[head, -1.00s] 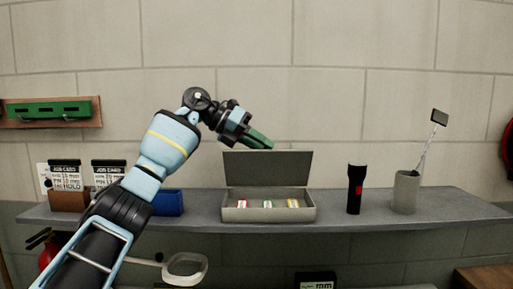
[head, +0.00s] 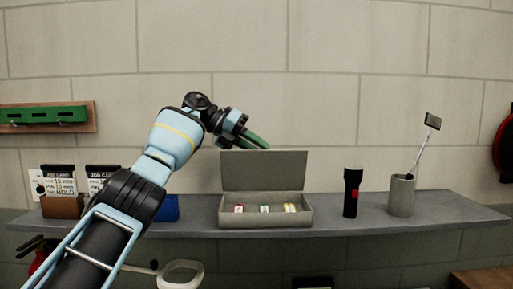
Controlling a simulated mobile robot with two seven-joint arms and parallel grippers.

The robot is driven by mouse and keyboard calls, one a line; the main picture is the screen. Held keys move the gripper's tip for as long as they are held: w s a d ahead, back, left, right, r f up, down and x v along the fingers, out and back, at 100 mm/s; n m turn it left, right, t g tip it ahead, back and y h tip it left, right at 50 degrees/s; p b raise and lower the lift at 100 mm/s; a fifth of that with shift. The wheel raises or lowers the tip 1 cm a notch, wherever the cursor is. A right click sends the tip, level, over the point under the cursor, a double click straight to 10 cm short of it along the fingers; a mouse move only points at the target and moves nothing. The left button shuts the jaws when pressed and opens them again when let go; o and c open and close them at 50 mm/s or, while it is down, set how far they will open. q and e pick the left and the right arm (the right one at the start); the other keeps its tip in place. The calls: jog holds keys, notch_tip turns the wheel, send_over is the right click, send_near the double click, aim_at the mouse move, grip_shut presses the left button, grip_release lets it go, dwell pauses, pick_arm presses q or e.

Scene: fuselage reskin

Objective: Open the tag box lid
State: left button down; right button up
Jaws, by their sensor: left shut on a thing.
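The grey tag box (head: 266,223) sits on the shelf with its lid (head: 264,171) standing open, nearly upright at the back. Several small tags with coloured ends (head: 264,209) lie in a row inside. My left gripper (head: 263,145) reaches in from the left, with its green fingers at the lid's top edge, left of the middle. It is shut on the lid; the exact contact at the fingertips is hard to see. My right gripper is out of view.
On the grey shelf (head: 340,214), a black flashlight (head: 352,192) and a cup (head: 401,196) holding an inspection mirror stand right of the box. A blue block (head: 168,208) and job card holders (head: 62,206) are on the left. The wall is close behind.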

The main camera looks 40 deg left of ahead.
pick_arm(q)
jog(key=shift+a+f, duration=0.15)
jog(key=shift+f, duration=0.5)
jog(key=c, duration=1.4)
grip_release()
jog(key=shift+c, duration=0.2)
jog(key=shift+o, duration=1)
jog(key=shift+w+a+r, duration=0.1)
jog(key=shift+w, duration=0.05)
jog(key=shift+r, duration=0.1)
